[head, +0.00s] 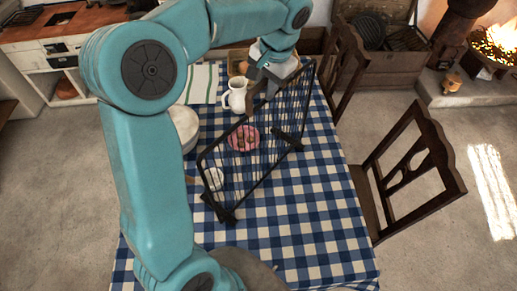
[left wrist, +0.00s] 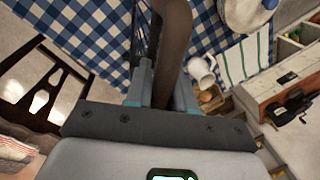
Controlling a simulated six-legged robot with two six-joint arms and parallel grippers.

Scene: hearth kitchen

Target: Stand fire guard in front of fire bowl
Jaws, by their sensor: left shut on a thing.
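The fire guard (head: 255,140), a black wire panel with a dark frame and two feet, is over the checked table, tilted in the picture. In the left wrist view the guard's dark bar (left wrist: 174,45) runs between the fingers of my left gripper (left wrist: 160,92). I cannot tell whether the guard's feet touch the cloth. The fire bowl (head: 490,62), with flames and embers, is at the far right on a stone hearth. My right gripper is not in view.
A wooden chest (head: 375,60) stands behind. The floor right of the chair is clear.

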